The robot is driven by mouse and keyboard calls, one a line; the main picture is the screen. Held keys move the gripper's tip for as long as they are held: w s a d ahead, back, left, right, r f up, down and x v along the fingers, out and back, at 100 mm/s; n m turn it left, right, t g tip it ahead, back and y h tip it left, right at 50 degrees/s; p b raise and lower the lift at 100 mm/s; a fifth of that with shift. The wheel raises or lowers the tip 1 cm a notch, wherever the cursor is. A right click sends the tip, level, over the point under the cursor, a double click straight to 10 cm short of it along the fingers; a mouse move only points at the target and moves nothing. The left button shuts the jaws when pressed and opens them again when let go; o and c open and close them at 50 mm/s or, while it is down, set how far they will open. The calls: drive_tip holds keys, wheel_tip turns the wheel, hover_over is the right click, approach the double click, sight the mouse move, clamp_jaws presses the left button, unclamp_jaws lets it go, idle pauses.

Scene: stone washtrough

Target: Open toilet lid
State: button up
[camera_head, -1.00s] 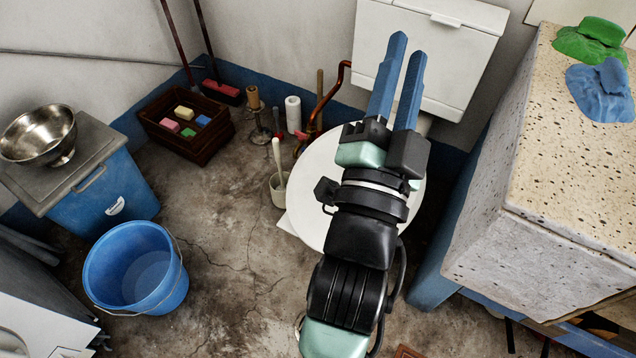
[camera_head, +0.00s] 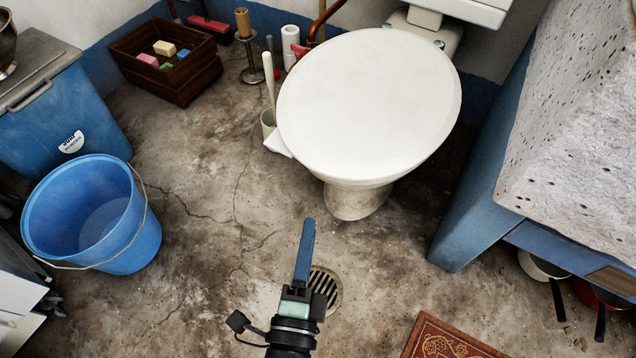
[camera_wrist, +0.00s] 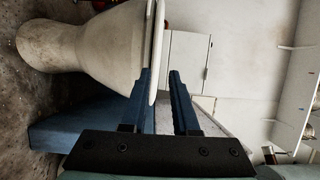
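The white toilet (camera_head: 355,200) stands at the upper middle of the head view. Its oval lid (camera_head: 370,95) is down and covers the bowl. My gripper (camera_head: 308,224) is in front of the toilet, turned edge-on so only one blue finger shows, with its tip short of the bowl in the picture. In the wrist view my gripper (camera_wrist: 161,72) is open, its two blue fingers apart. There the toilet (camera_wrist: 85,42) appears sideways, and the lid's edge (camera_wrist: 156,40) lines up between the fingers, close to the left one. I cannot tell whether it touches.
A toilet brush (camera_head: 268,85) stands left of the toilet. A blue bucket (camera_head: 140,235) and a wooden crate (camera_head: 185,85) are at left. The stone washtrough (camera_head: 570,150) stands close at right. Floor around the drain (camera_head: 325,290) is mostly clear; a patterned mat (camera_head: 445,340) lies at the bottom.

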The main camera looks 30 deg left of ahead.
drive_tip(key=b+x, duration=0.6)
drive_tip(key=x, duration=0.6)
drive_tip(key=shift+w+a+f, duration=0.2)
drive_tip(key=shift+f, duration=0.25)
drive_tip(key=shift+c, duration=0.2)
clamp_jaws()
idle(0.8)
